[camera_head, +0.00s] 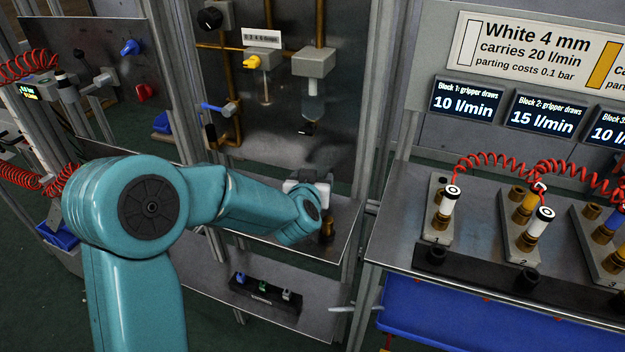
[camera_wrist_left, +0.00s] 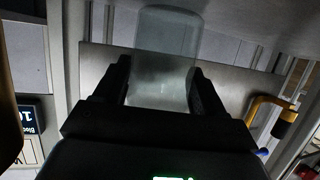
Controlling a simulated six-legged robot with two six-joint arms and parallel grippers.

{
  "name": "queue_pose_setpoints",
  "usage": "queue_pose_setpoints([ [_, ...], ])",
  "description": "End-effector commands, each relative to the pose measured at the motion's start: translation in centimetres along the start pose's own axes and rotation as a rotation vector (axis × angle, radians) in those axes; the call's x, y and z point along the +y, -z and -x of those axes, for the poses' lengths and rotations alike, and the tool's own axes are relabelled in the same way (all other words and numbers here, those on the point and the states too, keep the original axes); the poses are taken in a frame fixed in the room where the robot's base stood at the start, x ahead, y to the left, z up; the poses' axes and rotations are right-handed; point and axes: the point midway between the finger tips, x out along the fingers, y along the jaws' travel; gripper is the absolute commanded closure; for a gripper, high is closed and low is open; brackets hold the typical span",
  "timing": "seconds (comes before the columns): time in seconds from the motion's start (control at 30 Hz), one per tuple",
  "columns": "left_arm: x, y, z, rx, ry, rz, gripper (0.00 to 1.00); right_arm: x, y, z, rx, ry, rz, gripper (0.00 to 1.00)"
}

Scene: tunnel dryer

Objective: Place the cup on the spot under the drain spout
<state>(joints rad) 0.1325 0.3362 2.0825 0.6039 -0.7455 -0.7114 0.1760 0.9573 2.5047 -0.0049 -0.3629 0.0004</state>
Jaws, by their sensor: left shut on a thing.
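My left arm comes in from the left in the head view, and its gripper (camera_head: 318,186) is over the metal shelf (camera_head: 347,218) of the middle station, largely behind my own wrist. In the left wrist view my gripper (camera_wrist_left: 163,85) is shut on a translucent cup (camera_wrist_left: 166,45), one dark finger on each side. I cannot make out the cup clearly in the head view. A clear bowl (camera_head: 313,106) hangs from a grey block above the shelf, with a small black drain spout (camera_head: 307,128) at its lower end. The spot under it cannot be made out. My right gripper is not in view.
A brass fitting (camera_head: 327,230) stands by the gripper. A brass pipe with a blue valve (camera_head: 229,108) is left of the bowl. A frame post (camera_head: 374,110) stands to the right. Farther right, a bench carries fittings and red coiled hoses (camera_head: 545,172).

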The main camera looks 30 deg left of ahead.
Motion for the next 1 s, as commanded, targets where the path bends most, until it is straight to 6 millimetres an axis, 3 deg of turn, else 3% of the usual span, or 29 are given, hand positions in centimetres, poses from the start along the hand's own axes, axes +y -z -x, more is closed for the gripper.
queue_pose_setpoints([
  [0.07,0.0,-0.4,-0.1,0.0,0.0,0.0,0.65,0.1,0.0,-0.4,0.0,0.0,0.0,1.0],
  [0.1,0.0,-0.3,-0.1,0.0,0.0,0.0,0.2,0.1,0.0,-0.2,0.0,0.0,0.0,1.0],
  [0.13,0.0,-0.3,-0.1,0.0,0.0,0.0,0.18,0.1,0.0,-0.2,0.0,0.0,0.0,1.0],
  [0.5,0.0,0.2,0.5,0.0,-0.001,0.0,0.18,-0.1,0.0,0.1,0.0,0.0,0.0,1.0],
  [1.0,0.1,0.3,10.7,0.002,-0.002,-0.001,0.18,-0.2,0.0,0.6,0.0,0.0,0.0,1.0],
])
